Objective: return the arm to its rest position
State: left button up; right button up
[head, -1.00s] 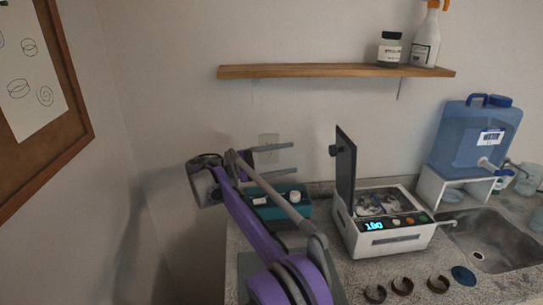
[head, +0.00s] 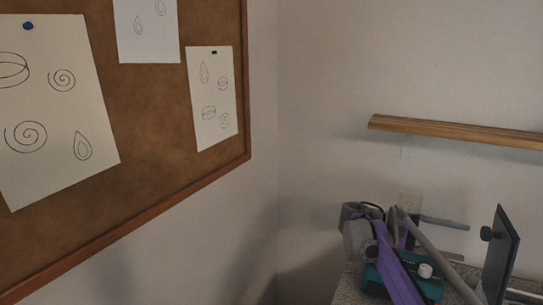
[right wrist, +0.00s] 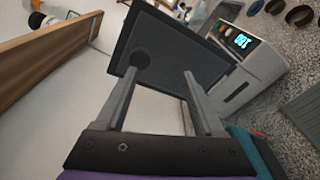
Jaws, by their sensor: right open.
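My right arm, purple and grey, reaches up from the lower right of the head view. Its gripper (head: 467,241) is open and empty, with its two grey fingers pointing right, in front of the wall outlet and above a teal tray (head: 432,288). In the right wrist view the fingers (right wrist: 158,76) stand wide apart with nothing between them. Beyond them is the dark raised lid (right wrist: 178,58) of a white machine (right wrist: 252,68) with a lit display. The lid also shows at the right edge of the head view (head: 501,255). My left gripper is not in view.
A wooden shelf (head: 455,131) runs along the wall above the gripper. A corkboard (head: 150,110) with pinned drawings fills the left. The speckled counter (right wrist: 288,100) holds several dark rings. The wall area left of the arm is clear.

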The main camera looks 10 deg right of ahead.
jog(key=s+a+f+t+y+p, duration=0.3)
jog(key=a+f+t+y, duration=0.2)
jog(key=a, duration=0.6)
jog(key=s+a+f+n+t+y+p, duration=0.1)
jog(key=s+a+f+t+y+p, duration=0.2)
jog(key=a, duration=0.8)
jog(key=s+a+f+n+t+y+p, duration=0.1)
jog(key=s+a+f+t+y+p, duration=0.2)
jog(key=a, duration=0.9)
notch_tip(320, 180, down, 4)
jog(key=t+y+p, duration=0.1)
jog(key=t+y, duration=0.2)
jog(key=t, duration=0.2)
jog(key=shift+y, duration=0.3)
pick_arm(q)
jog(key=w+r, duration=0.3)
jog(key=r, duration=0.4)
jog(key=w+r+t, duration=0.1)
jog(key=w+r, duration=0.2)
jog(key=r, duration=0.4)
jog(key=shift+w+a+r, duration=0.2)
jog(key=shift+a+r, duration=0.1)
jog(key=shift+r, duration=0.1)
pick_arm(e)
jog(key=shift+s+r, duration=0.1)
jog(key=shift+s, duration=0.05)
jog(key=shift+c, duration=0.3)
